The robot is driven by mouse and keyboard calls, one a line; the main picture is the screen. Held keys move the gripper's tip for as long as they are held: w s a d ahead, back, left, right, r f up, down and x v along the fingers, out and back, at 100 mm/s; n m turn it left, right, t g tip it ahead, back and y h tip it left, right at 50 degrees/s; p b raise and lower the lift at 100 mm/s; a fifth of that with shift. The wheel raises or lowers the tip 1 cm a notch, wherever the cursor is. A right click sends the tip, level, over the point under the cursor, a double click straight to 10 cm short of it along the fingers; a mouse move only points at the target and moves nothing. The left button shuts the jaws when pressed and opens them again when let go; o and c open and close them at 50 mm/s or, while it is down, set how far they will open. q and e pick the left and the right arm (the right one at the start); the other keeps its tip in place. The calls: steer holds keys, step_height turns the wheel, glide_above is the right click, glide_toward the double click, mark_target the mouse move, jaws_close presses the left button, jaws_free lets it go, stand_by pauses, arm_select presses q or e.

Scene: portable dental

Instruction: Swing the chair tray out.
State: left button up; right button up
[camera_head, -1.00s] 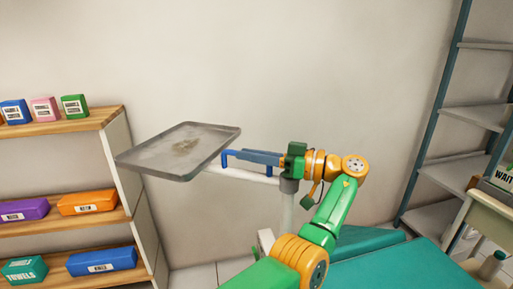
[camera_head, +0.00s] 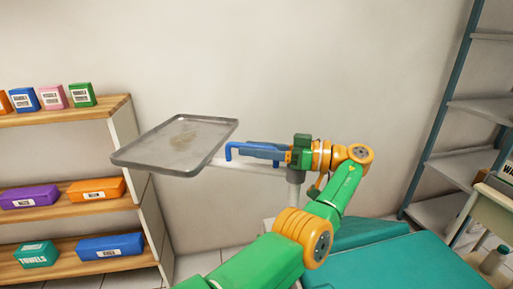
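The chair tray (camera_head: 150,150) is a grey metal rectangle with a raised rim, left of centre in the head view. A white swing arm (camera_head: 255,167) runs from it to an upright post (camera_head: 295,196). A blue handle (camera_head: 229,148) stands up from the swing arm near the tray's right edge. My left gripper (camera_head: 236,149) points left, its blue fingers along the swing arm and reaching the handle. The fingers overlap the handle in this view, so I cannot tell whether they are closed on it. My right gripper is not in view.
Wooden shelves (camera_head: 68,115) with several coloured boxes stand at the left, close to the tray. The teal chair (camera_head: 400,265) is below my arm. A metal rack (camera_head: 440,165) and a pale cart (camera_head: 490,212) stand at the right. The wall behind is bare.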

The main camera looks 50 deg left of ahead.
arm_select(q)
steer(key=shift+r, duration=0.2)
step_height(320, 180, up, 2)
steer(key=shift+r+p, duration=0.2)
steer(key=shift+p, duration=0.15)
steer(key=s+d+r+b, duration=0.4)
steer(key=s+d+r, duration=0.5)
steer(key=d+r, duration=0.1)
steer(key=shift+d+r, duration=0.2)
steer(key=shift+d, duration=0.2)
